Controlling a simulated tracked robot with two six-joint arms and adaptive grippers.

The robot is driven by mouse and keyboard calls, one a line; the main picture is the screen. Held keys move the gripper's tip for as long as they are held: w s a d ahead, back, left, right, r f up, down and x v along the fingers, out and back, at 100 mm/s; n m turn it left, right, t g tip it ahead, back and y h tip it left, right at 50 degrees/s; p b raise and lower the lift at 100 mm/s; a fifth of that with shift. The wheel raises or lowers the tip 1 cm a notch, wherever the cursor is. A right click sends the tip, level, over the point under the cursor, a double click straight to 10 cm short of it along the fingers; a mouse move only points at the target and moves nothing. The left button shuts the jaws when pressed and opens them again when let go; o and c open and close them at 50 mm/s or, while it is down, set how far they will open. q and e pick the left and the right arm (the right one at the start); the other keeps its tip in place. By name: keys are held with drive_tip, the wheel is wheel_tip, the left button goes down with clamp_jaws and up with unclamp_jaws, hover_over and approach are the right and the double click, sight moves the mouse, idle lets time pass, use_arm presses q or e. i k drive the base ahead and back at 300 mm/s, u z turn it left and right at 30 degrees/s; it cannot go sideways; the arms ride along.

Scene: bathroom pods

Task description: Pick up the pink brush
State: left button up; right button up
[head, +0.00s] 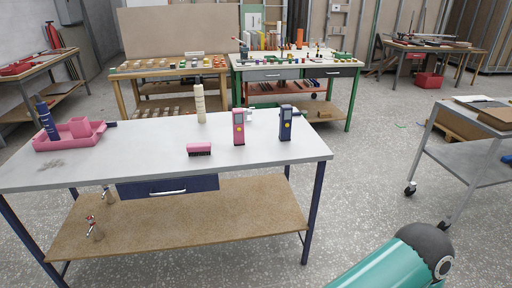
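The pink brush (199,148) lies on the light grey table (120,165), near its front edge and above the blue drawer. It has a pink top and dark bristles facing down. Nothing touches it. Neither of my grippers shows in the head view. A teal and dark grey link of mine shows at the lower right, well away from the brush.
A pink device (239,127) and a dark blue device (286,123) stand right of the brush. A cream bottle (200,103) stands behind it. A pink tray (50,142) is at the table's left. A grey cart (465,150) stands right; floor between is clear.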

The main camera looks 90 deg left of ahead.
sight(201, 148)
drive_tip(key=z, duration=1.5)
drive_tip(key=i, duration=0.1)
drive_tip(key=u, duration=2.85)
drive_tip(key=i, duration=0.3)
drive_tip(key=u, duration=2.2)
drive_tip(key=k, duration=0.45)
drive_tip(key=u, duration=0.55)
drive_tip(key=i, duration=1.35)
drive_tip(key=z, duration=0.35)
